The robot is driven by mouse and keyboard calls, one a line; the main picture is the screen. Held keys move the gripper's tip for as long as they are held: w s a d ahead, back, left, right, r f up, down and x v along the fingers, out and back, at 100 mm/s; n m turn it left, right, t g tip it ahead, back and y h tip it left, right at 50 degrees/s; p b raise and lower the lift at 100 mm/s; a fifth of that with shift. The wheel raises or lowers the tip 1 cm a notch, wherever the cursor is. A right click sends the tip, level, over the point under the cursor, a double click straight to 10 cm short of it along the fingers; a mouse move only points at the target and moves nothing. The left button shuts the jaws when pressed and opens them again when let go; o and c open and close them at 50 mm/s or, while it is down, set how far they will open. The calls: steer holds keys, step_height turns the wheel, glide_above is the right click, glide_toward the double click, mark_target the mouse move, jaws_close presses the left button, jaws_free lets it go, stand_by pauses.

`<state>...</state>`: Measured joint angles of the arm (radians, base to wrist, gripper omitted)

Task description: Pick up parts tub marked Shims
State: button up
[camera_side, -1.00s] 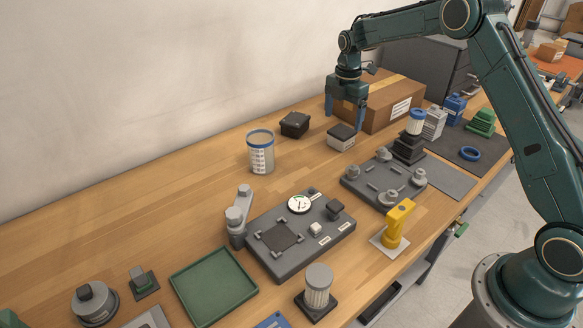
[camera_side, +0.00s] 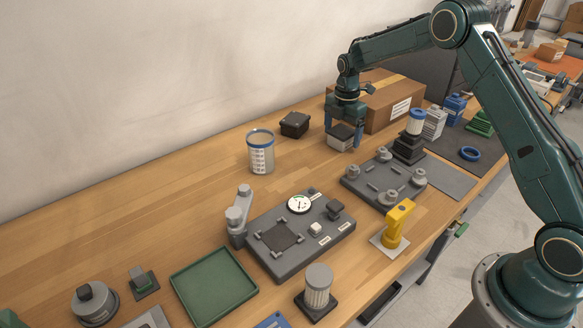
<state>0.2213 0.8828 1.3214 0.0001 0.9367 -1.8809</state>
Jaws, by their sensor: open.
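A small tub (camera_side: 339,142) with a dark lid and a pale front stands on the wooden bench, in front of the cardboard box. Any word on it is too small to read, so I cannot tell whether it is marked Shims. My gripper (camera_side: 343,138) points straight down over this tub. Its fingers are open, one at the tub's left and one at its right. I cannot tell whether they touch it. A similar black tub (camera_side: 295,125) stands to the left, apart from the gripper, with no readable marking.
A cardboard box (camera_side: 393,105) stands close behind my gripper. A clear canister (camera_side: 260,153) with a blue rim stands to the left. A grey fixture plate (camera_side: 375,191) and a dark stand with a white-and-blue filter (camera_side: 416,122) are at the front right.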

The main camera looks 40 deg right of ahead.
mark_target(342, 130)
steer(key=shift+c, duration=0.3)
steer(key=c, duration=1.1)
steer(key=shift+r, duration=0.15)
step_height(342, 130, up, 20)
stand_by(0.6)
